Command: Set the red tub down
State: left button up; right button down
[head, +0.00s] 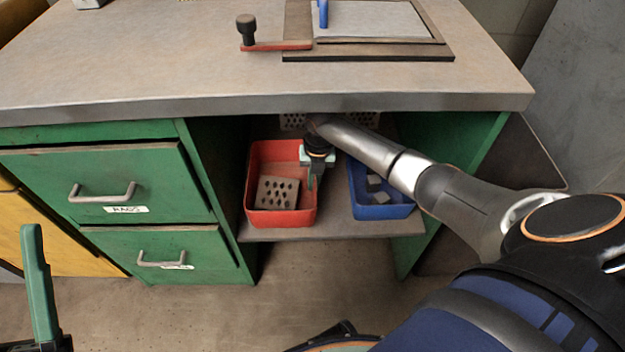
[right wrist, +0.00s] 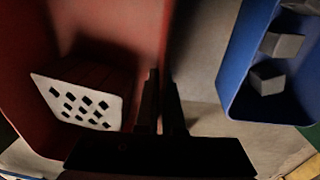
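The red tub (head: 255,205) is upright at the left of the open shelf (head: 330,226) under the bench. Whether its bottom touches the shelf or is slightly above cannot be told. A pale hollow brick (head: 277,193) with dark holes lies inside; it also shows in the right wrist view (right wrist: 80,103). My right gripper (head: 313,180) points down at the tub's right wall. In the right wrist view its fingers (right wrist: 161,100) are close together, one on each side of that red wall. My left gripper (head: 40,285) is at the lower left, only partly seen, away from the tub.
A blue tub (head: 383,211) with small grey blocks stands right of the red tub, with a narrow gap between. Green drawers (head: 110,180) close off the left side, and a green panel (head: 460,150) the right. The bench top (head: 200,60) overhangs the shelf.

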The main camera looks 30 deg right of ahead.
jog(key=w+f+b, duration=0.1)
jog(key=f, duration=0.1)
jog(key=w+d+f+b, duration=0.1)
jog(key=w, duration=0.1)
jog(key=shift+d+f+b, duration=0.15)
jog(key=shift+f+b, duration=0.2)
pick_arm(q)
notch_tip(320, 180, down, 6)
jog(key=b, duration=0.2)
jog(key=shift+w+d, duration=0.15)
jog(key=shift+d, duration=0.25)
pick_arm(e)
jog(key=shift+f, duration=1.4)
jog(key=shift+f, duration=0.15)
jog(key=c, duration=1.5)
grip_release()
jog(key=shift+s+f, duration=0.1)
jog(key=o, duration=0.5)
jog(key=shift+c, duration=0.2)
pick_arm(q)
jog(key=shift+f, duration=0.15)
